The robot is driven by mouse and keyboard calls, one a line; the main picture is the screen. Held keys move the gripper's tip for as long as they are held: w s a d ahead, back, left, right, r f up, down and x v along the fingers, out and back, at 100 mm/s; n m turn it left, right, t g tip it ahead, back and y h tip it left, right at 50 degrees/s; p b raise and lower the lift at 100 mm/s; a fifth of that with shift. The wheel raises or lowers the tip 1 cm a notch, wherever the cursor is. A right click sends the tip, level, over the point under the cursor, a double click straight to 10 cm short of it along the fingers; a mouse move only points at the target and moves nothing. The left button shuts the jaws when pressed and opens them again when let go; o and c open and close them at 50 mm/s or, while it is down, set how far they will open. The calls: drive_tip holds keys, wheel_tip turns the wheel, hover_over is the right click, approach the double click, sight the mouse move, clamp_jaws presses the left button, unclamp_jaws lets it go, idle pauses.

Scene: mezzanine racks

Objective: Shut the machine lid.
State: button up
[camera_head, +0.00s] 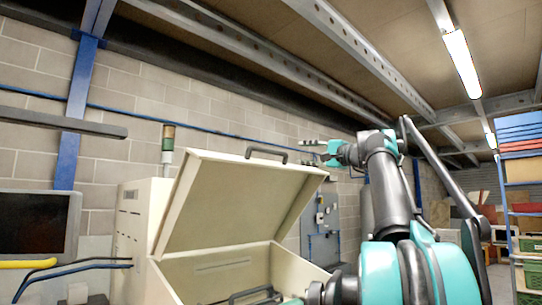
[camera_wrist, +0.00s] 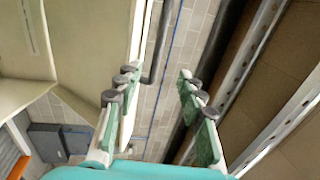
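The machine (camera_head: 137,225) is a cream box, and its lid (camera_head: 235,205) is raised and tilted open above the body. A dark grey handle (camera_head: 266,152) sits on the lid's top edge. My gripper (camera_head: 311,147) is to the right of the handle, with its fingers pointing left toward it and a gap between them. In the wrist view my gripper (camera_wrist: 157,74) is open and empty. There the handle (camera_wrist: 161,40) shows ahead, in line with the space between the fingers, beside the lid's edge (camera_wrist: 128,40). I see no contact with it.
A signal lamp (camera_head: 168,140) stands behind the machine. A monitor (camera_head: 38,224) is at the left. A grey wall cabinet (camera_head: 320,230) is behind, right of the lid. A shelf rack (camera_head: 522,180) stands at far right. Ceiling beams (camera_head: 345,35) run overhead.

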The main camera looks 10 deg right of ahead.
sight(270, 151)
drive_tip(key=x, duration=1.7)
drive_tip(key=shift+a+f, duration=0.1)
clamp_jaws()
